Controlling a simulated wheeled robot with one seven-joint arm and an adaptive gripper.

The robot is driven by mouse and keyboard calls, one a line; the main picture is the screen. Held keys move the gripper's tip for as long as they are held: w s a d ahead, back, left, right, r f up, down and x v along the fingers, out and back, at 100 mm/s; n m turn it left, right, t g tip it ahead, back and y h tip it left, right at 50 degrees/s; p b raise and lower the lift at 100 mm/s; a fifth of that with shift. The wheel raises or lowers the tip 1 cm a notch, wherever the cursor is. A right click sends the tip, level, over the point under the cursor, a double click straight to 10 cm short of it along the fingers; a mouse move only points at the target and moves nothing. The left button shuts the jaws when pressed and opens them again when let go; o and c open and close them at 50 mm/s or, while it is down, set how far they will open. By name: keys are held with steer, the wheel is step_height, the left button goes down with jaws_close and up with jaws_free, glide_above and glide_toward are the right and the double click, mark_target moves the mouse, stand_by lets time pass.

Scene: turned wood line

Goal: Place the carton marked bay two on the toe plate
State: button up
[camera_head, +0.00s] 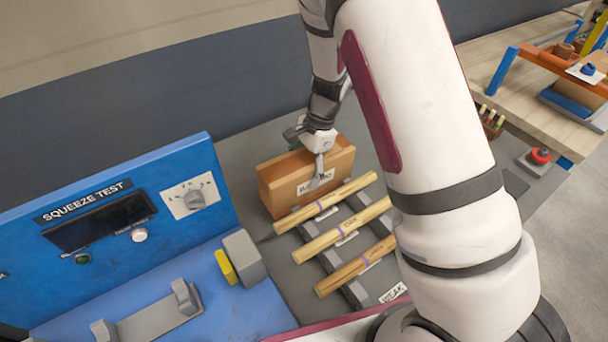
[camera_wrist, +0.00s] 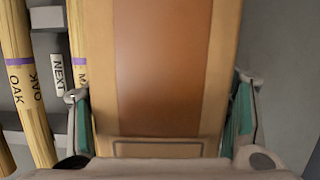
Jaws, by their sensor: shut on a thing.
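A brown carton (camera_head: 283,186) is at the back of the grey bench, with a white label on its front. A finger covers part of the label, so I cannot read the bay number. My gripper (camera_head: 318,160) comes down from above and is shut on the carton, one finger on the front face. In the wrist view the carton (camera_wrist: 165,65) fills the middle between the two green-padded fingers (camera_wrist: 160,120). I cannot tell whether its base touches the bench. I cannot make out a toe plate for certain.
Several wooden rods (camera_head: 341,230) lie across grey rails just in front of the carton. The blue squeeze test machine (camera_head: 130,185) stands at left. At right are a red button (camera_head: 540,156) and a wooden table (camera_head: 480,62) with an orange and blue frame.

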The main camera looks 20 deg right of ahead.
steer(key=shift+f, duration=1.05)
steer(key=shift+f, duration=0.15)
steer(key=o, duration=1.9)
steer(key=shift+o, duration=0.2)
